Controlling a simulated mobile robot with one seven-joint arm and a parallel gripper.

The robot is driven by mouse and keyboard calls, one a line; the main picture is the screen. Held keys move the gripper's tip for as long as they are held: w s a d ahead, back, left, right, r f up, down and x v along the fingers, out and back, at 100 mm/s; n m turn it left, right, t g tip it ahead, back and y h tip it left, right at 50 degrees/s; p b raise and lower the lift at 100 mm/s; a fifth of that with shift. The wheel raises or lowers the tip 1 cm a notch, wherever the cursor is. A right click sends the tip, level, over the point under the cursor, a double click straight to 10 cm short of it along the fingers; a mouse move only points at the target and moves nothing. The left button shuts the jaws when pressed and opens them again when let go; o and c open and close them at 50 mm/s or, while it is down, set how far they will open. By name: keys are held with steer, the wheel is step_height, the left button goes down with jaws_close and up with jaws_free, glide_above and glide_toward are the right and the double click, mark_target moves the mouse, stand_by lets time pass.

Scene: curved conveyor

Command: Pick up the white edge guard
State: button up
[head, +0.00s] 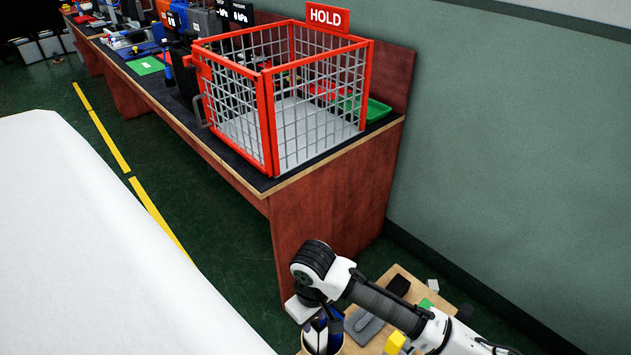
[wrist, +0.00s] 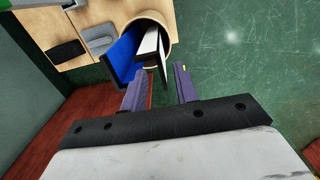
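A white strip (wrist: 148,42), which looks like the white edge guard, stands in a round tan bin (wrist: 169,27) in the wrist view. It leans between a blue panel (wrist: 124,55) and a dark thin piece. Its lower part is hidden inside the bin. My gripper (wrist: 159,78) is open and empty, its two purple fingers apart just short of the strip's near end. I cannot tell whether a finger touches the blue panel. In the head view the bin (head: 340,346) is at the bottom edge below my wrist, with its contents partly covered.
A wooden surface beside the bin holds a grey piece (head: 365,325), a black piece (head: 398,285) and a yellow block (head: 395,342). A workbench (head: 325,220) with a red HOLD cage (head: 268,125) stands beyond my arm. A green wall is at right. Open green floor lies left of the bench.

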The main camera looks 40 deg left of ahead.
step_height(320, 180, down, 9)
steer(key=shift+a+r, duration=0.15)
steer(key=shift+r, duration=0.05)
jaws_close()
stand_by(0.3)
